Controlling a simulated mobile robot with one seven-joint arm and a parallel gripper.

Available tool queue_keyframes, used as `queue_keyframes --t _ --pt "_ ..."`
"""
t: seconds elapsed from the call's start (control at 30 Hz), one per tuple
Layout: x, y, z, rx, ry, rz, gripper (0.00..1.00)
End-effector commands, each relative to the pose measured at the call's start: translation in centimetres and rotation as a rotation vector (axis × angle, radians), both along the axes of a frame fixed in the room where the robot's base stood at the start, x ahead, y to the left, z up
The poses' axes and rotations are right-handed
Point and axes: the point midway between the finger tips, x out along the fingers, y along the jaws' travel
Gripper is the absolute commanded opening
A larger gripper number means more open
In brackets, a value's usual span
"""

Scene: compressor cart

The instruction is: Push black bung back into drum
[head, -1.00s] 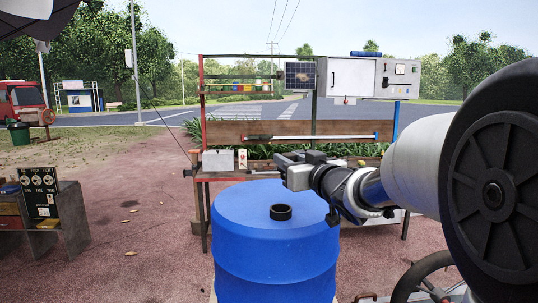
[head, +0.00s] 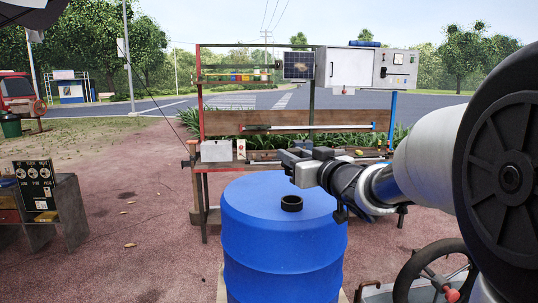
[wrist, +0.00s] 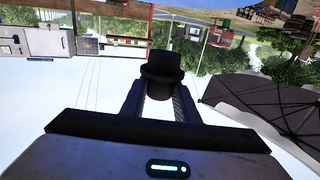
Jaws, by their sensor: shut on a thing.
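A blue drum (head: 285,255) stands upright in front of me in the head view. A short black collar (head: 291,203) with a dark opening rises from its top. My gripper (head: 290,158) is above and behind the collar in the picture, apart from the drum. In the wrist view, a black bung (wrist: 163,66) with a wide rim sits between the two fingers of my gripper (wrist: 160,98), which are shut on it. In the head view the bung cannot be made out clearly.
A workbench (head: 310,128) with a white cabinet (head: 345,68) stands behind the drum. A wheeled cart (head: 430,275) is at the lower right. A low grey stand with a gauge panel (head: 36,185) is at the left. The ground between is clear.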

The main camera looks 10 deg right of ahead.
Motion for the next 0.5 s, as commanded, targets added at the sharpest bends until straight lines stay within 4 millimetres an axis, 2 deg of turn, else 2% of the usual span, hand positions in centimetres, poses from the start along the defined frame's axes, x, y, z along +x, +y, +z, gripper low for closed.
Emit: queue_keyframes --t 0.5 --pt "0.0 0.0 -4.7 0.000 -0.001 0.000 0.05"
